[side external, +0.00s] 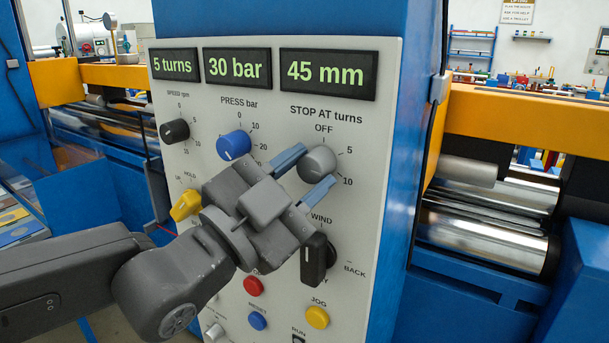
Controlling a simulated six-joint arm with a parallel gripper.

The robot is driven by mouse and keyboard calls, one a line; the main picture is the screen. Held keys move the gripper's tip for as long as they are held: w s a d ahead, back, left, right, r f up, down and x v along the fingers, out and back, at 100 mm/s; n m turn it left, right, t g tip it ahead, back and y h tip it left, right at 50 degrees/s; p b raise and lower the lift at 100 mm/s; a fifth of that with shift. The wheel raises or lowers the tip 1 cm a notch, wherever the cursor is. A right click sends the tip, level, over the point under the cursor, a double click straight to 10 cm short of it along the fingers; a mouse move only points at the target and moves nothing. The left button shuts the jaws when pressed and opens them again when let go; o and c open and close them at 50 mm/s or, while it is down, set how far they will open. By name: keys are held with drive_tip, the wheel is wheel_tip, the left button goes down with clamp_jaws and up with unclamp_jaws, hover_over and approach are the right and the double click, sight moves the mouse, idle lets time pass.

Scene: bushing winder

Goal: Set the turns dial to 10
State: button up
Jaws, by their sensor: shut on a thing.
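The turns dial (319,160) is a round grey knob under the label STOP AT turns, at the upper right of the panel. Marks OFF, 5 and 10 run around its top and right. My gripper (317,165) reaches up from the lower left with blue fingers, one on the upper left of the knob and one on its lower right, shut on it. I cannot clearly tell which mark the knob points to. The left display (173,64) reads 5 turns.
Displays reading 30 bar (238,69) and 45 mm (328,72) sit above. A blue press knob (234,145), black speed knob (174,131), yellow lever knob (185,205) and black wind switch (316,260) are near my gripper. Red, blue and yellow buttons sit below.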

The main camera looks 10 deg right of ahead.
drive_tip(key=m+g, duration=0.2)
drive_tip(key=m, duration=0.3)
drive_tip(key=shift+a+r+m, duration=0.1)
drive_tip(key=shift+r+m, duration=0.05)
drive_tip(key=shift+m, duration=0.25)
drive_tip(key=shift+g, duration=0.4)
drive_tip(key=o, duration=0.9)
drive_tip(key=v, duration=1.3)
drive_tip(key=shift+s+a, duration=0.15)
drive_tip(key=shift+a, duration=0.25)
